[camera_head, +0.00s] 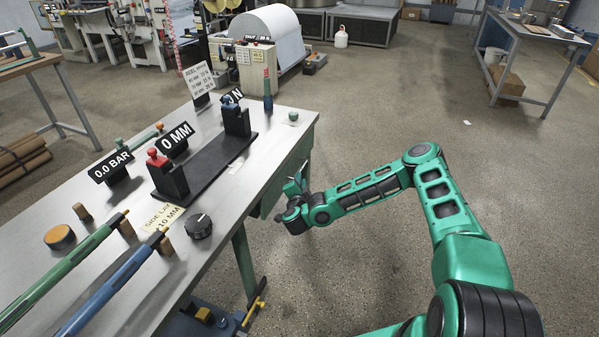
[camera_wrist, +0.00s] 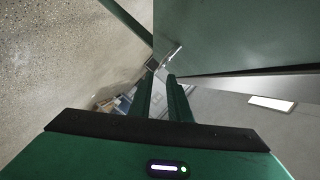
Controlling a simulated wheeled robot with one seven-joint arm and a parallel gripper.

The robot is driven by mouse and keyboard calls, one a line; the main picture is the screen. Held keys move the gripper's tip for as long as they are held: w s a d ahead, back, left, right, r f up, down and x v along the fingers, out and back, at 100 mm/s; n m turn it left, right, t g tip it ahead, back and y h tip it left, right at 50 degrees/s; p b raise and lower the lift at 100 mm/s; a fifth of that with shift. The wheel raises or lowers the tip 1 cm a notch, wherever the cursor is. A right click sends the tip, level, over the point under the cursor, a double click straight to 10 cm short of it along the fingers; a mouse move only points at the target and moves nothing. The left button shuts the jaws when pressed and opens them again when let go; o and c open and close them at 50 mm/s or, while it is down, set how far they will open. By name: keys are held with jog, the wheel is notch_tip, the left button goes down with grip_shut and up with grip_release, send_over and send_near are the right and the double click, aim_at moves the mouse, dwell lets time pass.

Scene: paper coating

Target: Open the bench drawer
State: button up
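The bench (camera_head: 225,205) has a grey metal top, and a green drawer front (camera_head: 265,200) shows partly under its right edge. In the wrist view a large green panel (camera_wrist: 235,40), apparently the drawer front, fills the upper right, with a thin pale metal handle (camera_wrist: 172,55) at its left edge. My gripper (camera_head: 296,187) is beside the bench's right edge, at drawer height. In the wrist view my gripper's fingers (camera_wrist: 162,78) are a narrow gap apart, with their tips at the handle. Whether they grip it is unclear. I see no clear drawer opening.
The benchtop carries a red-knobbed block (camera_head: 168,175), a black dial (camera_head: 198,226), and green and blue bars (camera_head: 110,285). A pedal unit (camera_head: 215,318) stands on the floor below. The floor right of the bench is clear up to a far table (camera_head: 530,35).

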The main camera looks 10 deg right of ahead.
aim_at(301, 169)
jog(key=x, duration=0.9)
jog(key=shift+w+a+f, duration=0.1)
jog(key=shift+w+a, duration=0.1)
grip_shut()
